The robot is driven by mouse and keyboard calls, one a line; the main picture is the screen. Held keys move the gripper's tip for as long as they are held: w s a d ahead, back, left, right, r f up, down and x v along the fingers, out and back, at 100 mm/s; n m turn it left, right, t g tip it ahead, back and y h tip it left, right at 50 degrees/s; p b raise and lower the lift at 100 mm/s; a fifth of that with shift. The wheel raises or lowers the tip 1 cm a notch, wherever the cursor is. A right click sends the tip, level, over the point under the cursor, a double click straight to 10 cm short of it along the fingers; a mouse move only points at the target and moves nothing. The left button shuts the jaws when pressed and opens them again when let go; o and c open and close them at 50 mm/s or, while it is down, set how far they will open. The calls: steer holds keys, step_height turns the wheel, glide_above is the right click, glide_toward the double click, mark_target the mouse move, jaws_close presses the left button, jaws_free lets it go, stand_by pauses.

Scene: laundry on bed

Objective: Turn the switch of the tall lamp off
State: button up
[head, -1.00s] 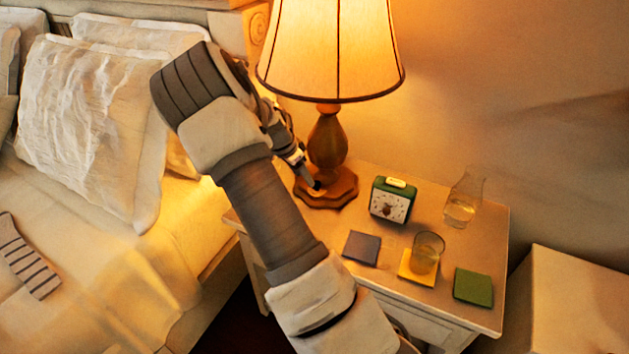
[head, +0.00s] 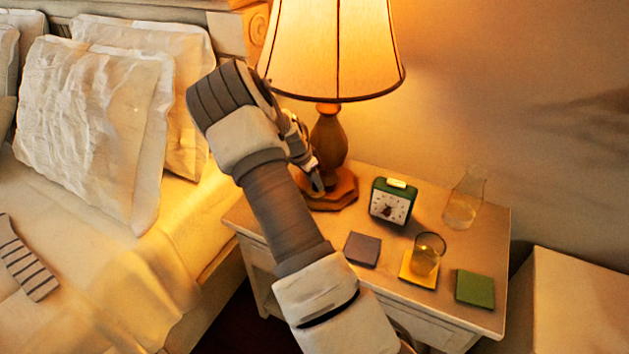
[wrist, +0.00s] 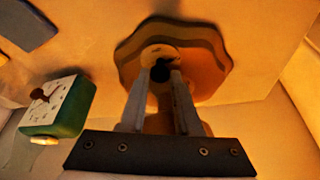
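The tall lamp (head: 328,140) stands on the nightstand with its shade (head: 335,45) glowing, so it is lit. Its scalloped wooden base (head: 335,190) also shows in the wrist view (wrist: 205,65). A pale round disc (wrist: 158,54) sits on the base, with a small dark knob-like part (wrist: 160,70), which looks like the switch. My gripper (head: 317,188) is at the front left of the base. In the wrist view my gripper (wrist: 161,80) has its fingers slightly apart, with the dark part between or just beyond the tips. Contact cannot be told.
A green alarm clock (head: 391,202) stands right of the lamp base. A glass (head: 427,255) on a yellow coaster, a carafe (head: 463,208), a grey coaster (head: 362,249) and a green coaster (head: 474,288) share the nightstand (head: 340,230). The bed (head: 120,290) is left.

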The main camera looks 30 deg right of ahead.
jaws_close()
steer(key=shift+n, duration=0.4)
steer(key=n+b, duration=0.1)
steer(key=n, duration=0.1)
steer(key=n+t+b, duration=0.1)
steer(key=n+t+y+b, duration=0.1)
steer(key=n, duration=0.1)
steer(key=shift+s+d+f+n+b, duration=0.1)
steer(key=shift+s+d+n+b, duration=0.05)
steer(key=shift+s+n+b, duration=0.2)
steer(key=n+b, duration=0.1)
steer(key=n, duration=0.1)
steer(key=n+t+y+b, duration=0.1)
steer(key=n, duration=0.2)
steer(key=shift+d+t+y, duration=0.1)
steer(key=shift+t+y, duration=0.2)
steer(key=shift+n, duration=0.35)
steer(key=o, duration=0.5)
jaws_free()
steer(key=shift+o, duration=0.2)
